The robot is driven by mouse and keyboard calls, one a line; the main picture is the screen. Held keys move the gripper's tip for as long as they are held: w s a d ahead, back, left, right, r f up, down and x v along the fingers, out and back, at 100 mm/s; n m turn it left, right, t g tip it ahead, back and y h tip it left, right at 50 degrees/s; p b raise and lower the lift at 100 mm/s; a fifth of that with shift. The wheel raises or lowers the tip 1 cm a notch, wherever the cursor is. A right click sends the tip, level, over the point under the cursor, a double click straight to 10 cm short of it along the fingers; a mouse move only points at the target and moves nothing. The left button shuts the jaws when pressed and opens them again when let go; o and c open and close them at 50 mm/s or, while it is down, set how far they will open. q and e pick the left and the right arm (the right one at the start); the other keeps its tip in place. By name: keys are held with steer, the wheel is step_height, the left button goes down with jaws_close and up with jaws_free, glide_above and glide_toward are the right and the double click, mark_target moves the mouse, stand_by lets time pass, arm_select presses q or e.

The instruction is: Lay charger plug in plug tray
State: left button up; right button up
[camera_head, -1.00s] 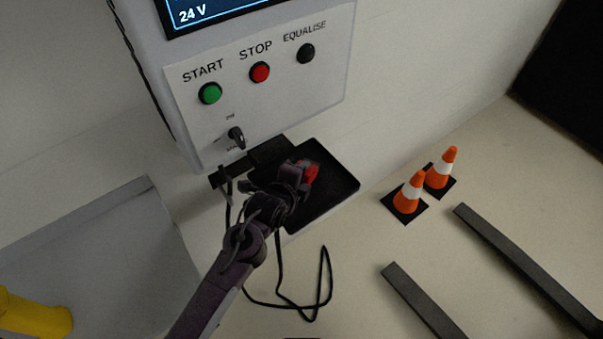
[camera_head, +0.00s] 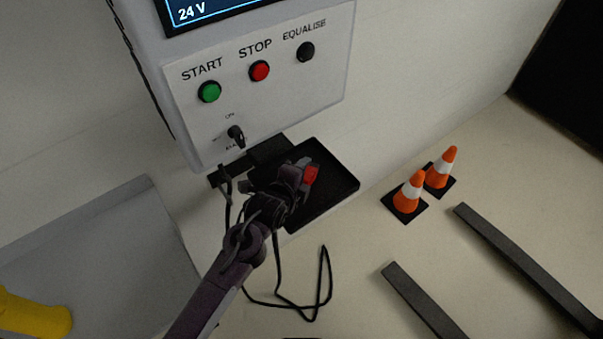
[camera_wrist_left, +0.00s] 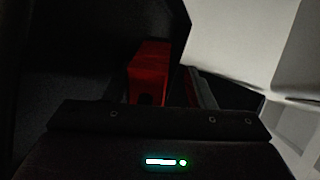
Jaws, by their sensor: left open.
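The charger plug (camera_head: 311,175), a red block, is at the plug tray, a shallow black tray (camera_head: 338,183) below the control panel. My left gripper (camera_head: 302,174) is over the tray right at the plug, and its jaws are open. In the left wrist view the red plug (camera_wrist_left: 148,70) shows just beyond the dark gripper body, with a grey strip to its right. The gripper hides part of the plug, so I cannot tell whether a finger still touches it. My right gripper is not in view.
The grey panel (camera_head: 330,85) with green, red and black buttons and a key switch (camera_head: 236,136) stands behind the tray. A black cable (camera_head: 328,275) loops on the floor. Two orange cones (camera_head: 409,194) stand to the right. Dark bars (camera_head: 520,262) lie on the floor at the lower right.

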arm_select(q)
steer(key=b+v, duration=0.1)
steer(key=v, duration=0.5)
steer(key=shift+s+a, duration=0.2)
steer(key=shift+s, duration=0.15)
steer(key=shift+s+a+r, duration=0.15)
steer(key=shift+s+r, duration=0.2)
steer(key=shift+r, duration=0.1)
stand_by(0.6)
